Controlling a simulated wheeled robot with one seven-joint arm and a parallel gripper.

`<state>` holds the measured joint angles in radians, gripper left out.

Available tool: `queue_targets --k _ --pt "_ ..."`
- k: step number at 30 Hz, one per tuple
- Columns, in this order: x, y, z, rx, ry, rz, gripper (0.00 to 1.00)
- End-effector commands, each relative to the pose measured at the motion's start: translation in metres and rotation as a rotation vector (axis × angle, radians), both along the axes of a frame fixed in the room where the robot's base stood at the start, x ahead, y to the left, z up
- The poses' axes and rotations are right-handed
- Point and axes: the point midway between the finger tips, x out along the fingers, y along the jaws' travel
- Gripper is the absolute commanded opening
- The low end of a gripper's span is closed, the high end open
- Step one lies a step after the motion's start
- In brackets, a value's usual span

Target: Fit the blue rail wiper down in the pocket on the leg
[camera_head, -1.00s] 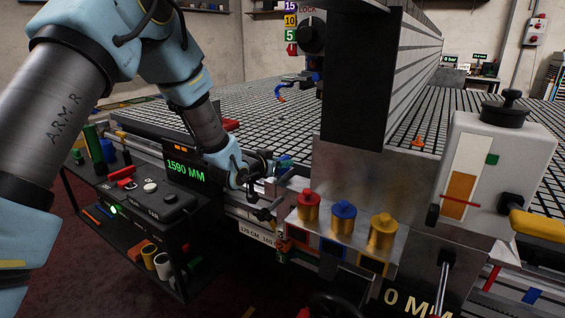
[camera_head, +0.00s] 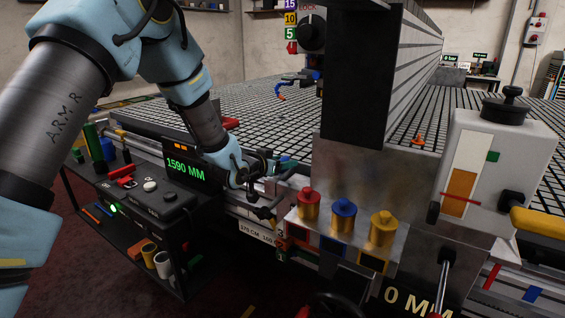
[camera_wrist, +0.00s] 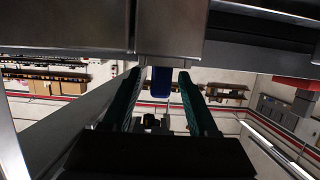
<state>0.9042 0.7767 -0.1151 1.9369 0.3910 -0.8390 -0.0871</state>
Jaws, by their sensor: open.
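My gripper (camera_wrist: 160,100) is open in the wrist view, with one dark green finger on each side. A small blue piece, apparently the rail wiper (camera_wrist: 161,82), stands between the fingers with a gap on both sides. Its upper end meets a grey metal block (camera_wrist: 170,30); I cannot tell how deep it sits in any pocket. In the head view my gripper (camera_head: 284,164) is beside the metal leg (camera_head: 350,160), at its left, above the rail. The wiper and the pocket cannot be made out there.
Red, blue (camera_head: 344,212) and yellow-topped brass cylinders stand on the leg's front ledge. A control box with a green 1590 MM display (camera_head: 186,170) and a shelf of parts are at the left. A grey box with a yellow handle (camera_head: 540,224) is at the right.

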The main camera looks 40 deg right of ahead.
Motion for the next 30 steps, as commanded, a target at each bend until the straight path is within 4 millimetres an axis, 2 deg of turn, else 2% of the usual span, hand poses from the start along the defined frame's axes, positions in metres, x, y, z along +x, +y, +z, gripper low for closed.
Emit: queue_targets --k 8,11,21,25,30 --pt "-0.001 0.005 0.002 -0.001 -0.001 0.001 0.59" --pt "-0.004 0.017 0.005 -0.001 -0.001 0.001 0.59" --pt "-0.020 0.078 0.024 0.000 -0.001 0.002 0.59" --pt "-0.023 0.092 0.029 -0.001 -0.001 0.001 0.59" --pt "-0.026 0.100 0.032 0.000 0.000 0.000 0.59"
